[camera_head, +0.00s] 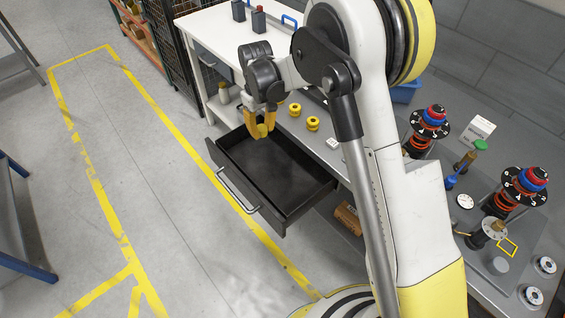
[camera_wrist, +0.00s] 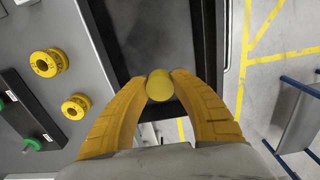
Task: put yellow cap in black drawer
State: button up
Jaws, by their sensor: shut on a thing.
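The yellow cap (camera_wrist: 159,86) is held between the two yellow fingertips of my gripper (camera_wrist: 159,88) in the wrist view. In the head view my gripper (camera_head: 260,128) points down over the far left part of the open black drawer (camera_head: 285,163). The cap shows only as a small yellow patch between the fingers there. The drawer is pulled out from under the workbench, and its visible floor looks empty. In the wrist view the dark drawer (camera_wrist: 150,35) lies beneath and beyond the cap. The cap appears above the drawer; the exact height is hard to tell.
Two yellow ring-shaped parts (camera_head: 295,109) (camera_head: 313,123) sit on the workbench beside the drawer. The drawer's handle (camera_head: 237,192) faces the open floor. Spring assemblies (camera_head: 428,125) (camera_head: 512,190) stand on the bench at the right. Floor in front of the drawer is clear.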

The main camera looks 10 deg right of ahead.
aim_at(263, 166)
jog(key=f+b, duration=0.2)
jog(key=f, duration=0.3)
jog(key=f+b, duration=0.2)
jog(key=f, duration=0.4)
jog(key=f+b, duration=0.2)
jog(key=f, duration=0.4)
jog(key=shift+w+a+f, duration=0.15)
jog(key=shift+a+f, duration=0.1)
jog(key=shift+a, duration=0.1)
jog(key=shift+b, duration=0.3)
jog(key=shift+f, duration=0.15)
jog(key=o, duration=0.5)
jog(key=shift+o, duration=1.2)
